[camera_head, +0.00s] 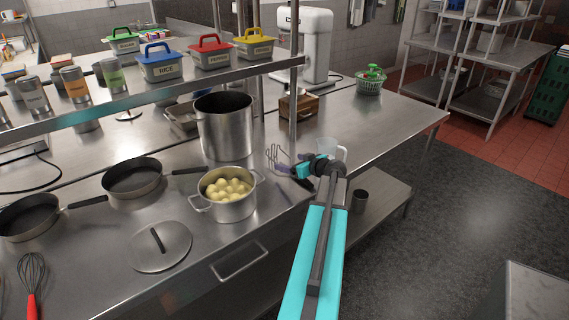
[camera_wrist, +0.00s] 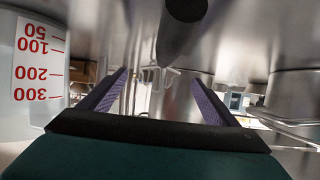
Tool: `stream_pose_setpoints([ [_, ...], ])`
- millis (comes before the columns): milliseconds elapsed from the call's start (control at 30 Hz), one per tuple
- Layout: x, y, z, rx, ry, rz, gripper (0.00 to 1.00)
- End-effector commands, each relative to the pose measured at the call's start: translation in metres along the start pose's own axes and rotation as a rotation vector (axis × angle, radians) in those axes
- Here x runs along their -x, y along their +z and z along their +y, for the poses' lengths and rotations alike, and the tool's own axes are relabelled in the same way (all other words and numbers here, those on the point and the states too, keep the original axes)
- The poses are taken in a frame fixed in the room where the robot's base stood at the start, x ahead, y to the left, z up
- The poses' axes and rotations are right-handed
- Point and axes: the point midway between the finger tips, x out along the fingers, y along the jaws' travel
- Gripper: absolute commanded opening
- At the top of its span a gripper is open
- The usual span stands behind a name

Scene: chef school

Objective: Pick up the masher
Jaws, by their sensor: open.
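The masher (camera_head: 272,156), with a bent wire head, shows on the steel counter to the right of the pot of potatoes in the head view. My gripper (camera_head: 290,170) is right beside it, reaching in from the right, and partly covers it. In the wrist view my gripper (camera_wrist: 160,78) is open, with purple pads on both fingers. Thin wire shapes show beyond and between the fingertips; I cannot tell whether they all belong to the masher. A dark rounded end hangs at the top of the wrist view, and I cannot tell what it is. I see nothing clamped.
A clear measuring jug (camera_head: 326,147) stands close to my gripper; its red markings show upside down in the wrist view (camera_wrist: 36,75). The potato pot (camera_head: 230,211) and a tall steel pot (camera_head: 225,143) stand to the left. A shelf post (camera_head: 293,100) rises behind. The counter's right side is mostly clear.

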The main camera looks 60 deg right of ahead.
Motion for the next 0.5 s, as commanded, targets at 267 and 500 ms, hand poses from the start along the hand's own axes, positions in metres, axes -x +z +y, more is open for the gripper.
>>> stream_pose_setpoints([
  [267, -0.019, -0.004, 0.002, -0.001, -0.001, 0.000, 0.83],
  [500, -0.042, -0.002, 0.003, -0.001, 0.000, -0.001, 0.83],
])
